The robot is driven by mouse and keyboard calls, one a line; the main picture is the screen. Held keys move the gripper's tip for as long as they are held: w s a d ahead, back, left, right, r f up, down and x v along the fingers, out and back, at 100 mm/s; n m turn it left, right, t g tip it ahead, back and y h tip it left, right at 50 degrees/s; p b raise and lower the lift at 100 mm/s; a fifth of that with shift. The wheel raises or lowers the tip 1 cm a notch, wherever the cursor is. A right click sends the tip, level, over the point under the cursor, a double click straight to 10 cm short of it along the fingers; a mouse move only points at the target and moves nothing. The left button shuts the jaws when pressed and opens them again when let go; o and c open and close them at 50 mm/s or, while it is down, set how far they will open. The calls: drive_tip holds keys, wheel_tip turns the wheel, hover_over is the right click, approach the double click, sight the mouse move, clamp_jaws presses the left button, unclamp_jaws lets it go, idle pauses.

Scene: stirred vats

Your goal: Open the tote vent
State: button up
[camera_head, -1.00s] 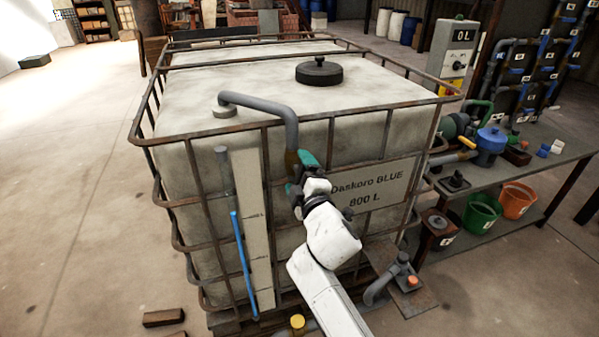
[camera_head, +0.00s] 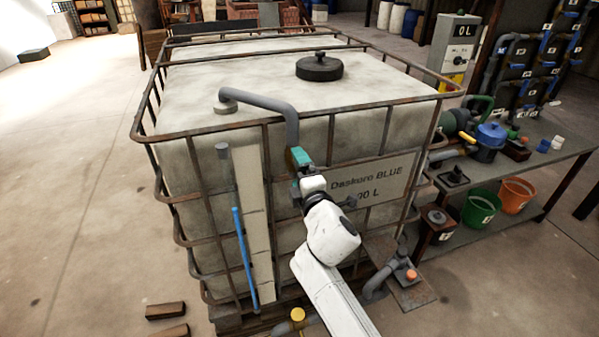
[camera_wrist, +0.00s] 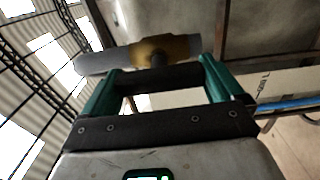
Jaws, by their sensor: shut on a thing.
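The tote (camera_head: 235,85) is a large pale tank in a rusty cage. Its grey vent pipe (camera_head: 262,103) leaves the top and bends down over the front edge. In the wrist view the grey pipe (camera_wrist: 96,62) meets a brass valve body (camera_wrist: 178,46) with a dark stem. My gripper (camera_head: 299,158) is at the pipe's lower end, with teal fingers. In the wrist view my gripper (camera_wrist: 158,76) is shut on a dark bar below the stem, apparently the vent valve's handle. In the head view my gripper mostly hides the valve.
Cage bars (camera_head: 267,180) and a sign (camera_head: 372,182) stand close to my gripper. A blue tube (camera_head: 244,255) runs down the tote's front left. A bench (camera_head: 560,155) with pumps and buckets is at the right. Open floor lies to the left.

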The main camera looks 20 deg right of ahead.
drive_tip(key=shift+f, duration=0.15)
drive_tip(key=o, duration=0.7)
drive_tip(key=shift+s, duration=0.2)
drive_tip(key=s+p, duration=0.1)
drive_tip(key=s, duration=0.9)
drive_tip(key=shift+s+p, duration=0.25)
drive_tip(key=shift+p, duration=0.1)
